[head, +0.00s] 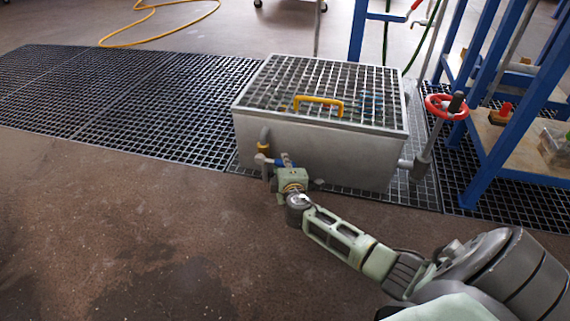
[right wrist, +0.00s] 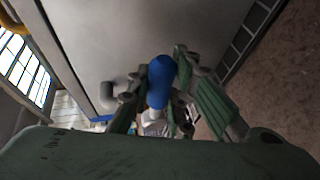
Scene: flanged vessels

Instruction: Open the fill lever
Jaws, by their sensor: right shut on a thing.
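The fill lever has a blue handle (right wrist: 160,82) on a pale metal valve, in front of a grey metal tank (head: 320,152). In the head view a small blue part of the lever (head: 279,162) shows beside the pipe at the tank's front left. My right gripper (head: 286,160) reaches it from the front. In the right wrist view the green-padded fingers of my right gripper (right wrist: 161,91) are on both sides of the blue handle and shut on it. The handle's upper end stands out between them. My left gripper is not in view.
The tank has a grated top with a yellow handle (head: 319,102). A red handwheel (head: 447,106) is at its right, near a blue-framed rack (head: 487,120). Floor grating (head: 150,95) lies left. A yellow hose (head: 150,40) lies behind. The brown floor in front is clear.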

